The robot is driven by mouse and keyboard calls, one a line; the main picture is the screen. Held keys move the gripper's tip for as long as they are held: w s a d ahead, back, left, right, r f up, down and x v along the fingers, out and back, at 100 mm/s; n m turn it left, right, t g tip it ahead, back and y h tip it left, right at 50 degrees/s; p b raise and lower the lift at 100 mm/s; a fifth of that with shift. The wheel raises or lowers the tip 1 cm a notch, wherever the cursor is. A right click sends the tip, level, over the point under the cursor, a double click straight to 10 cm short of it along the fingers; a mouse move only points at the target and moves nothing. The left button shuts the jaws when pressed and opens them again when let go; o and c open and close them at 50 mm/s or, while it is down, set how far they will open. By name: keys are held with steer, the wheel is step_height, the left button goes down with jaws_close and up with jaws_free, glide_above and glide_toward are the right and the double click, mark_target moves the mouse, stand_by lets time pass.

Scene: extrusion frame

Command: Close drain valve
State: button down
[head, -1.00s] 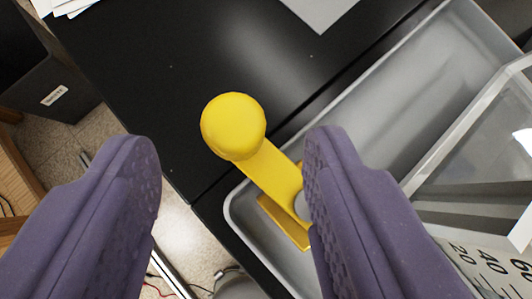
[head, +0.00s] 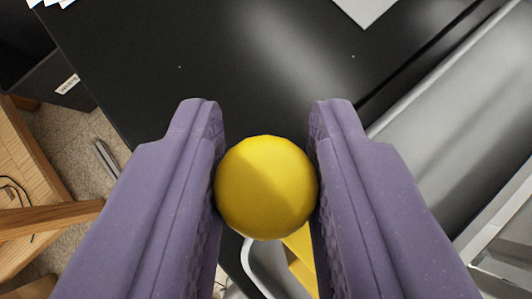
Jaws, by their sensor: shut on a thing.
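The drain valve handle has a round yellow knob (head: 266,188) on a flat yellow lever (head: 302,252). The knob sits in the middle of the head view, between the two purple fingers of my gripper (head: 266,165). My gripper is shut on the knob, with a finger against each side. Most of the lever and the valve body are hidden behind the knob and the right finger.
A black tabletop (head: 250,70) lies beyond the knob, with a grey sheet (head: 366,8) at its top. A grey tray (head: 455,110) is at the right. A wooden piece of furniture (head: 30,180) stands at the left above a speckled floor.

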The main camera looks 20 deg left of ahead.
steer(key=p, duration=0.2)
steer(key=shift+w+r+m+h+p, duration=0.15)
steer(key=shift+r+m+h+p, duration=0.15)
steer(key=shift+m, duration=0.1)
steer(key=shift+w+d+f+p, duration=0.1)
steer(key=shift+f+p, duration=0.15)
steer(key=shift+p, duration=0.05)
steer(key=c, duration=0.9)
jaws_free()
steer(key=shift+f, duration=0.1)
steer(key=p+v, duration=0.4)
steer(key=v, duration=0.4)
steer(key=shift+f, duration=0.1)
